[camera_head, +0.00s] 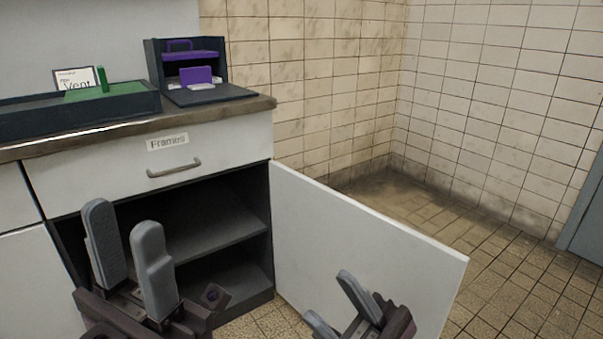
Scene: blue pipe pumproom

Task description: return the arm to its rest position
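My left gripper (127,258) is in front of the open cabinet at the lower left. Its two grey fingers point up and stand apart, with nothing between them. My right gripper (335,308) is at the bottom edge of the view, in front of the open white cabinet door (365,245). Its two grey fingers are apart and no object shows between them; its lower part is cut off by the frame. I cannot tell whether the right gripper touches the door.
The open cabinet (215,225) has an empty-looking shelf; a closed drawer (150,170) labelled "Frames" is above it. The countertop (130,125) bears a dark tray (75,118) and a dark box (185,65) with purple parts. Tiled floor (500,285) is clear at right.

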